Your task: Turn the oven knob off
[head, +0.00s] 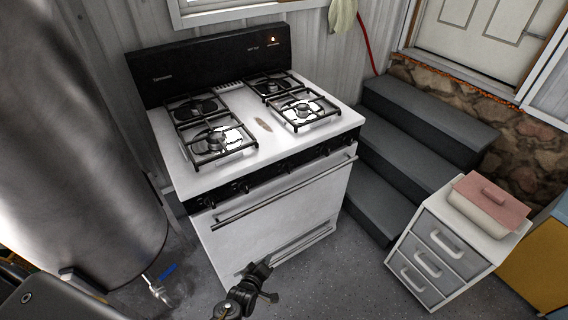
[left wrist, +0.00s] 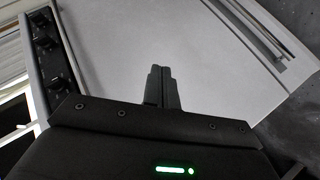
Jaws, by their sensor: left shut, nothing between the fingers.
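A white stove (head: 280,210) with a black front panel stands against the wall. Several black knobs, such as the oven-front knob (head: 243,187), line that panel; I cannot tell which one is the oven knob or how it is turned. My left gripper (head: 262,270) is shut and empty, low in front of the oven door and apart from the knobs. In the left wrist view its closed fingers (left wrist: 162,88) show against the white door (left wrist: 200,50), with knobs (left wrist: 48,45) at the left. My right gripper is not in view.
A large metal barrel (head: 80,150) with a blue-handled tap stands left of the stove. Grey steps (head: 385,150) and a small drawer cabinet (head: 440,250) bearing a pink-lidded box (head: 490,205) are at the right. A door handle bar (head: 290,190) crosses the oven front.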

